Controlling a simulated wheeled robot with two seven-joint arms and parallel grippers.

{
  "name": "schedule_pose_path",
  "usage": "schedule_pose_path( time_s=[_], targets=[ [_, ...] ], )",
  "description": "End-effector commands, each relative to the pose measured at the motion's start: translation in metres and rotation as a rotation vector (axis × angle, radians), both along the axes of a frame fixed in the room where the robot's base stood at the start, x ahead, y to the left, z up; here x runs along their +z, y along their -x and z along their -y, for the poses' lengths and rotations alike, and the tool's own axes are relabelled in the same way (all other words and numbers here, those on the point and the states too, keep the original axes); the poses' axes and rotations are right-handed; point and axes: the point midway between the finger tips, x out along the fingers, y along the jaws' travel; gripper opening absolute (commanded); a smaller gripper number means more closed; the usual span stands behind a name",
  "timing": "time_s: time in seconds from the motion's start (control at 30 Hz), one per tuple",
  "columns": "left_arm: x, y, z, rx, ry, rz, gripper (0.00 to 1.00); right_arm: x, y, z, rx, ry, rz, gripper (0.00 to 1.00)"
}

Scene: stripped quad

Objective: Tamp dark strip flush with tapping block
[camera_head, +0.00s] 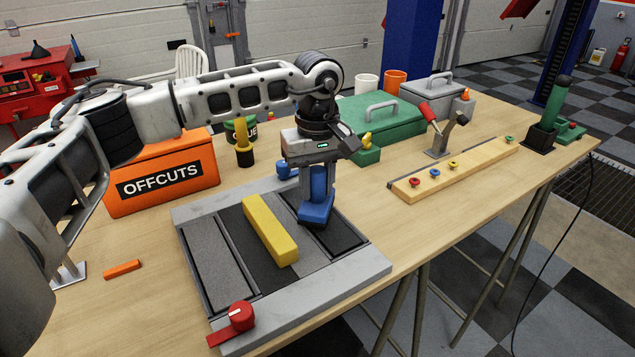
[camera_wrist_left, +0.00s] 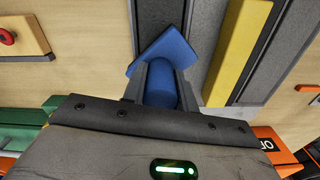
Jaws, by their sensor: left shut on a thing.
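My left gripper (camera_head: 316,192) is shut on the blue handle of the tapping block (camera_head: 316,214). In the wrist view the block (camera_wrist_left: 150,55) shows as a blue plate, turned at an angle, beyond the fingers (camera_wrist_left: 160,90). It is over the right part of the grey frame (camera_head: 365,283). I cannot tell whether it touches the surface. A dark strip (camera_head: 341,238) lies at the frame's right side, partly hidden by the block; another dark strip (camera_head: 240,235) lies left of the yellow bar. I cannot tell how flush either sits. My right gripper is out of view.
A yellow bar (camera_head: 270,230) lies lengthwise on the strips, left of the block. A red clamp knob (camera_head: 241,316) is at the frame's front corner. An orange OFFCUTS bin (camera_head: 165,172) and a green toolbox (camera_head: 385,122) stand behind. The table at right front is clear.

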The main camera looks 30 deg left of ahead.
Motion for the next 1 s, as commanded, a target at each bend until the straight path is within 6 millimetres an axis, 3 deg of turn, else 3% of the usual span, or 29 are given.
schedule_pose_path(
  time_s=[0.03,0.7,1.0],
  targets=[
    [0.01,-0.001,0.0,0.0,0.001,0.003,0.1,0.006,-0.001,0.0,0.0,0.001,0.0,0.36],
    [0.065,-0.001,0.0,0.0,0.002,0.007,0.1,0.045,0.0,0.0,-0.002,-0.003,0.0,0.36],
    [0.07,-0.001,0.0,0.0,0.002,0.007,0.1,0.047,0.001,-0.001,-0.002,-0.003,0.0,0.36]
  ],
)
